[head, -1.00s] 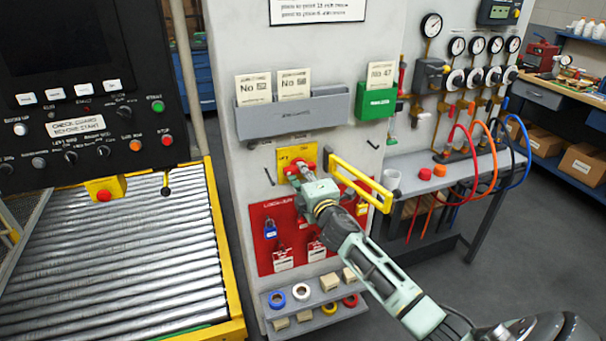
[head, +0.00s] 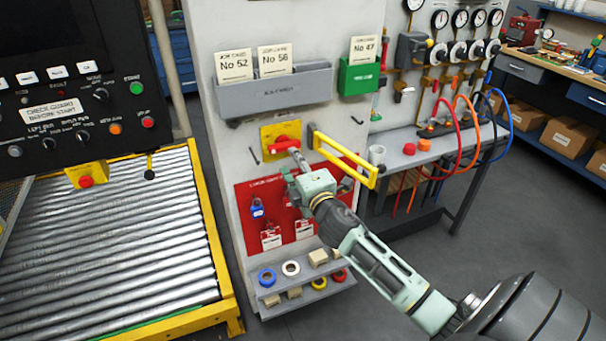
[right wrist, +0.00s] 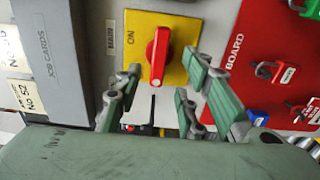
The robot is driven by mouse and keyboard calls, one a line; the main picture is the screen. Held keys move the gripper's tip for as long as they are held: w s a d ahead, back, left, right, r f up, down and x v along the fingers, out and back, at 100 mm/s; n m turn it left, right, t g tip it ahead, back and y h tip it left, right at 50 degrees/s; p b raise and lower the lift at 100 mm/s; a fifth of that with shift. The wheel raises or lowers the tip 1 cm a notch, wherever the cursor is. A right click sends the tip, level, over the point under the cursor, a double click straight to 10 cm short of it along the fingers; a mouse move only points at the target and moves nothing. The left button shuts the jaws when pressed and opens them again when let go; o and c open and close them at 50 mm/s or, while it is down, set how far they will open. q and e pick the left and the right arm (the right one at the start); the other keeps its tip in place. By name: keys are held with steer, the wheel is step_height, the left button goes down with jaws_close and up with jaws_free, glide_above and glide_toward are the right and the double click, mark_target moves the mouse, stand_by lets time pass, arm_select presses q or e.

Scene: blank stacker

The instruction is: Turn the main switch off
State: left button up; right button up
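The main switch is a red rotary handle (head: 286,143) on a yellow plate (head: 267,132) on the grey panel. In the right wrist view, which is turned sideways, the handle (right wrist: 158,55) stands nearly upright and "ON" is readable to its left on the yellow plate (right wrist: 137,22). In the head view the handle lies roughly level. My right gripper (head: 291,165) is just in front of and below the switch. In the right wrist view its fingers (right wrist: 160,86) are spread and empty, with the handle ahead of the gap between them. My left gripper is not in view.
A yellow bar (head: 345,158) sticks out right of the switch. Below is a red lockout board (head: 244,196) with padlocks and tags; above is a grey job-card holder (head: 285,97). A control console (head: 70,120) and roller conveyor (head: 120,240) are at left.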

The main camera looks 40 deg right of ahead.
steer(key=v, duration=0.6)
steer(key=shift+a, duration=0.1)
stand_by(0.3)
